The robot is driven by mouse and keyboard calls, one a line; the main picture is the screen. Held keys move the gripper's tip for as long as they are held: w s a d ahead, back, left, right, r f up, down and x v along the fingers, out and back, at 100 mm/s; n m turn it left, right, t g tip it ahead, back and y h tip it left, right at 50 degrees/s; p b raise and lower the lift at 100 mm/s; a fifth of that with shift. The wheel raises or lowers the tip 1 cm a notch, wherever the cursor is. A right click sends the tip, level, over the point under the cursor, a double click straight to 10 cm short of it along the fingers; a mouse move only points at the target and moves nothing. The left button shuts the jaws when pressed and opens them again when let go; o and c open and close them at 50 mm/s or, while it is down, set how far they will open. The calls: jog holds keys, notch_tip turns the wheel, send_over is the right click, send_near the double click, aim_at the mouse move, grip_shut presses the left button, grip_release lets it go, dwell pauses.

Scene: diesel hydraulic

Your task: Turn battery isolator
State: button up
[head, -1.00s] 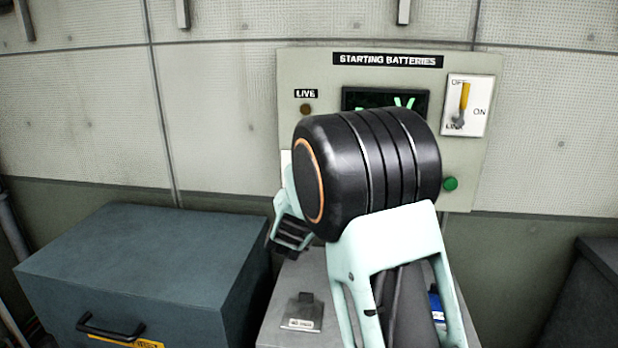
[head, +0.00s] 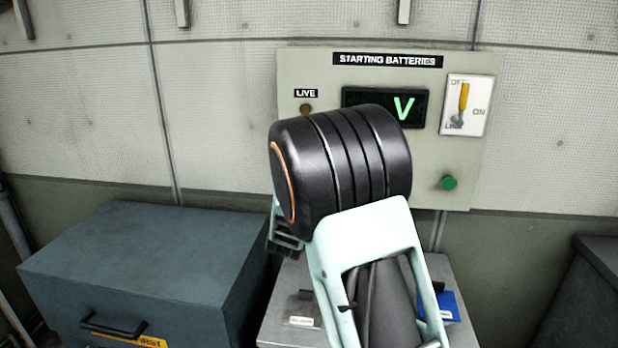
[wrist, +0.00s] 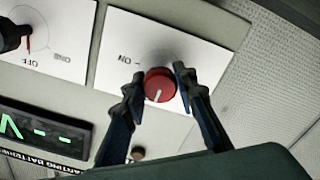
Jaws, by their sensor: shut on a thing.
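The red round knob (wrist: 160,85) with a white pointer mark sits on a white plate (wrist: 118,58) lettered "ON" in the wrist view. I take it to be the battery isolator. My gripper (wrist: 158,76) has a dark finger on each side of the knob and is shut on it. The pointer mark is toward the bottom of the knob in this view. In the head view my black arm joint and pale green link hide the knob and the fingers.
The "STARTING BATTERIES" panel (head: 463,52) carries a green-lit display (head: 405,108), a yellow lever (head: 463,97) and a green button (head: 448,183). A black knob (wrist: 12,36) is beside the red one. A blue-grey chest (head: 130,255) stands at lower left.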

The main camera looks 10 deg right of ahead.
jog(key=o, duration=1.2)
jog(key=shift+c, duration=0.2)
jog(key=v, duration=1.2)
